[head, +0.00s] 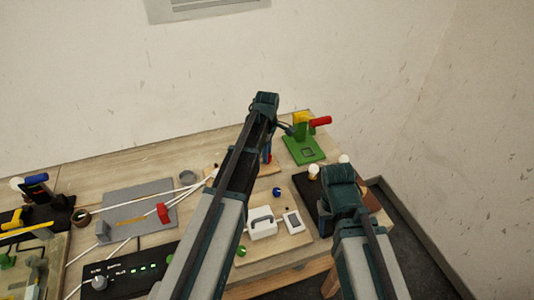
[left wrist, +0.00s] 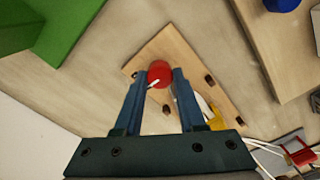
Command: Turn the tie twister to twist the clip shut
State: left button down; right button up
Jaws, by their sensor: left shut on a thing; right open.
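The red round knob (left wrist: 160,74), which I take to be the tie twister's, sits over a wooden board (left wrist: 180,58) in the left wrist view. My left gripper (left wrist: 159,80) is shut on this knob, one blue finger on each side. In the head view, my left gripper (head: 267,157) is partly hidden behind its own arm, at the board's right end. A yellow part (left wrist: 214,116) lies on the board beside white cables. I cannot make out the clip clearly. My right gripper (head: 342,210) is open at the right, its fingertips mostly hidden by its arm.
A green stand (head: 304,149) with a red handle is close right of my left gripper. A grey plate (head: 135,205) with a red block (head: 162,212) and white cables is to the left. A white box (head: 262,224) stands on a wooden tray in front. Bare table lies behind.

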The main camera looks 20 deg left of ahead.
pick_arm(q)
jog(key=m, duration=0.3)
jog(key=shift+m, duration=0.4)
jog(key=m, duration=0.4)
jog(key=shift+m, duration=0.3)
jog(key=m, duration=0.4)
jog(key=shift+m, duration=0.3)
jog(key=m, duration=0.3)
jog(key=shift+m, duration=0.3)
jog(key=m, duration=0.4)
jog(key=shift+d+m, duration=0.1)
jog(key=shift+m, duration=0.2)
jog(key=m, duration=0.3)
jog(key=shift+m, duration=0.3)
jog(key=m, duration=0.4)
jog(key=shift+m, duration=2.2)
